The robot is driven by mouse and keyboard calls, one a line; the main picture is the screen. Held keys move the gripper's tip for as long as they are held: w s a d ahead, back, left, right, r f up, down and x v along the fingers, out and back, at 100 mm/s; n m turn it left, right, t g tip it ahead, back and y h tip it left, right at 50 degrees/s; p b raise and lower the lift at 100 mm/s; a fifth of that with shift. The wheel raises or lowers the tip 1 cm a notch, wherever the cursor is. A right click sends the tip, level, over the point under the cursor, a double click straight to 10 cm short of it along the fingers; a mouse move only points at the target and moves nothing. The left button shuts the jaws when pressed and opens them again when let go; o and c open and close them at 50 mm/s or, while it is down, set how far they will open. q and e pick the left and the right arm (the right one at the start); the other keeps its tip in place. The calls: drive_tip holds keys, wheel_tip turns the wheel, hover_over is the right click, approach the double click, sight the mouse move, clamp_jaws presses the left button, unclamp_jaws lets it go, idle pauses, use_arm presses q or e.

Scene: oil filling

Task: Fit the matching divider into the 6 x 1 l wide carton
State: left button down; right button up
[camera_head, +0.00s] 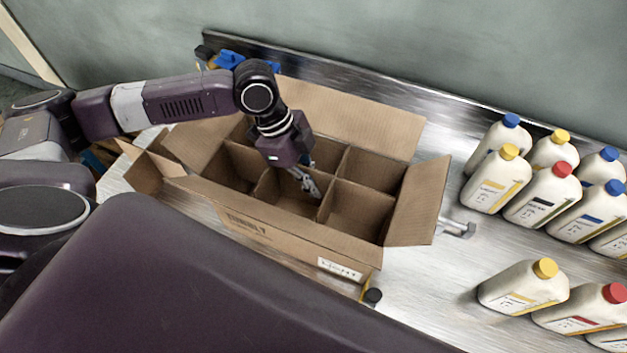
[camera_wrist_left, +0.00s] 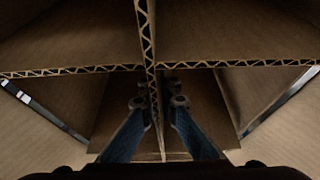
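The wide brown carton (camera_head: 285,235) stands open on the metal bench, its flaps spread. The cardboard divider (camera_head: 358,208) sits inside it, its crossing panels forming several compartments. My left gripper (camera_head: 306,182) reaches down into the carton at the divider, near the middle. In the left wrist view, the crossing corrugated edges of the divider (camera_wrist_left: 70,71) show close up. The two fingers of my left gripper (camera_wrist_left: 160,103) stand on either side of one divider panel, with a small gap visible at the right finger. The divider's lower edges are hidden. My right gripper is not in view.
Several white bottles (camera_head: 555,190) with blue, yellow and red caps stand at the right. More bottles (camera_head: 525,288) stand nearer the front. A grey metal bracket (camera_head: 458,229) lies right of the carton. Blue items (camera_head: 228,59) are behind my left arm. Bare bench (camera_head: 430,280) separates carton and bottles.

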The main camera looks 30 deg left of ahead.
sight(294, 179)
use_arm(q)
drive_tip(key=shift+f+b, duration=2.3)
drive_tip(key=shift+f, duration=3.35)
drive_tip(key=c, duration=2.1)
unclamp_jaws()
drive_tip(key=v, duration=1.2)
drive_tip(key=shift+w, duration=0.1)
